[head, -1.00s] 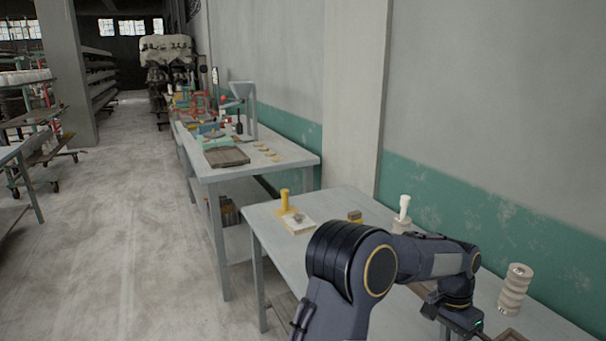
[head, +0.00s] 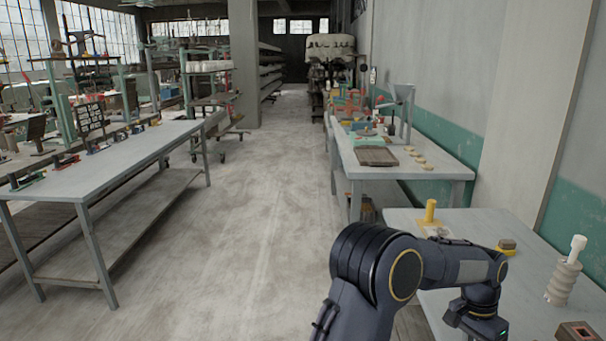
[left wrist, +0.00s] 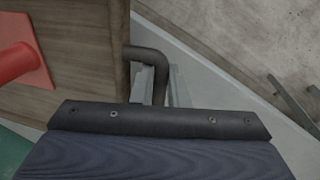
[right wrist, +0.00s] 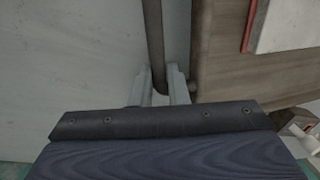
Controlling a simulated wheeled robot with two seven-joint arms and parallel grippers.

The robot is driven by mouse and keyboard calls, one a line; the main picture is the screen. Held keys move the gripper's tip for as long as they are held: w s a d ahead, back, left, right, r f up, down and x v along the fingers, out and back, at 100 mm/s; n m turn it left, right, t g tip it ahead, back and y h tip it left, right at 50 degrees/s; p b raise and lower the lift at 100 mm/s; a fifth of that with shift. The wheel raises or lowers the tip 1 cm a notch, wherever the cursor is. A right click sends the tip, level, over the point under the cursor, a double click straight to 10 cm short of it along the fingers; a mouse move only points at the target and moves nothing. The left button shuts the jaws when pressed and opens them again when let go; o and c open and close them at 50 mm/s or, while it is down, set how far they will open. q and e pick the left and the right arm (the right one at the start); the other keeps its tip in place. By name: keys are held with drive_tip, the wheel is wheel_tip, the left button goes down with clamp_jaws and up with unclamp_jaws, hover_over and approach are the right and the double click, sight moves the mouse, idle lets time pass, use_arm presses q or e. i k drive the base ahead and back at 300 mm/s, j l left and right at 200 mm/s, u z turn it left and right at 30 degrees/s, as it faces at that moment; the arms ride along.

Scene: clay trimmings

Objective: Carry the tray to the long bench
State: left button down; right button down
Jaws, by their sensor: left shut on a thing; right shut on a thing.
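A brown wooden tray shows in the left wrist view (left wrist: 90,65) and the right wrist view (right wrist: 222,65). My left gripper (left wrist: 172,88) is shut on a dark bar handle (left wrist: 150,58) at its side. My right gripper (right wrist: 162,85) is shut on another dark handle (right wrist: 154,30). A red piece (left wrist: 22,62) and a pale slab with a red edge (right wrist: 285,25) lie on the tray. In the head view one arm hides much of the near table, and the tray's hold is out of sight. Whether the tray touches the table cannot be told. A long grey bench (head: 150,143) stands at left.
The near grey table (head: 460,275) at right bears a yellow-handled tool (head: 430,212), a small block (head: 507,246) and a ribbed pale stack (head: 563,282). A second grey bench (head: 420,172) with tools stands along the wall. Open concrete floor (head: 240,220) lies between the benches.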

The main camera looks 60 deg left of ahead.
sight(102, 168)
drive_tip(key=u, duration=2.5)
drive_tip(key=i+u, duration=0.25)
drive_tip(key=i, duration=6.4)
drive_tip(key=i+u, duration=0.1)
drive_tip(key=u, duration=0.3)
drive_tip(key=i+u, duration=0.1)
drive_tip(key=u, duration=0.65)
drive_tip(key=i, duration=0.05)
